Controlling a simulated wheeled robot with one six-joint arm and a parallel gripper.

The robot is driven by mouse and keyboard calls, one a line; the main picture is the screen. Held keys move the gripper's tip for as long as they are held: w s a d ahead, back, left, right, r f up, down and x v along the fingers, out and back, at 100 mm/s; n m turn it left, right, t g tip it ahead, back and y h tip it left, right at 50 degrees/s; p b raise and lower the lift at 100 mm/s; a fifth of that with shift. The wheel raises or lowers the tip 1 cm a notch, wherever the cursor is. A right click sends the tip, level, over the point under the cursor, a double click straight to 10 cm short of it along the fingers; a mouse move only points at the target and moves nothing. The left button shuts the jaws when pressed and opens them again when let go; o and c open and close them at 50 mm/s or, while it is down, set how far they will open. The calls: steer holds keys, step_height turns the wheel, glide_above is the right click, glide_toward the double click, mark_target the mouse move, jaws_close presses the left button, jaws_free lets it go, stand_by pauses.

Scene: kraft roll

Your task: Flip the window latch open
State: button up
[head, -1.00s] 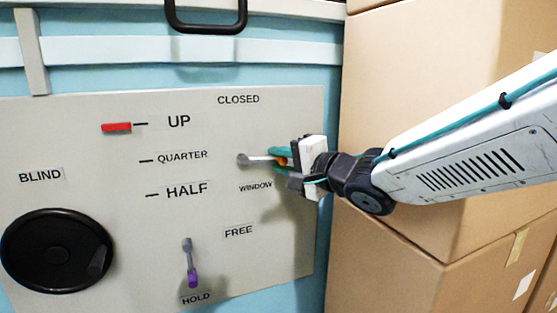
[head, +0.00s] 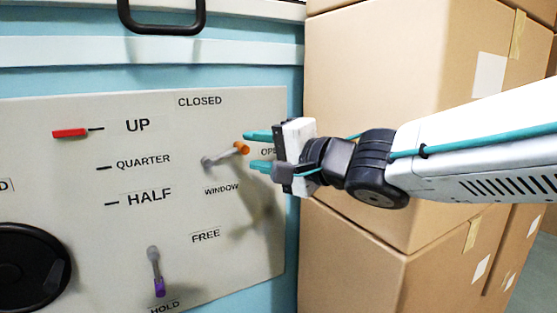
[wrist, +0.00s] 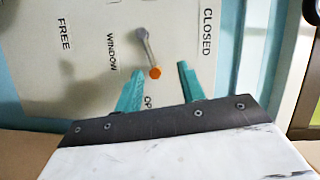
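The window latch (head: 222,157) is a grey lever with an orange tip on the pale panel, above the WINDOW label. Its orange end points right and slightly up, toward the partly hidden OPEN label. My gripper (head: 256,151) is just right of the tip, its teal fingers spread apart. In the wrist view the orange tip of the latch (wrist: 149,50) shows between and just beyond the open fingers (wrist: 158,84), closer to the left one. Nothing is held.
The panel also carries a purple-tipped lever (head: 156,272) near HOLD, a black knob (head: 28,268) and a red marker (head: 69,133). A black handle (head: 160,18) sticks out above. Cardboard boxes (head: 390,100) stand close on the right, behind my arm.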

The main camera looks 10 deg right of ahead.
steer(key=s+d, duration=0.2)
steer(key=s, duration=0.5)
steer(key=shift+s+r, duration=0.25)
steer(key=shift+r, duration=0.1)
steer(key=shift+d, duration=0.1)
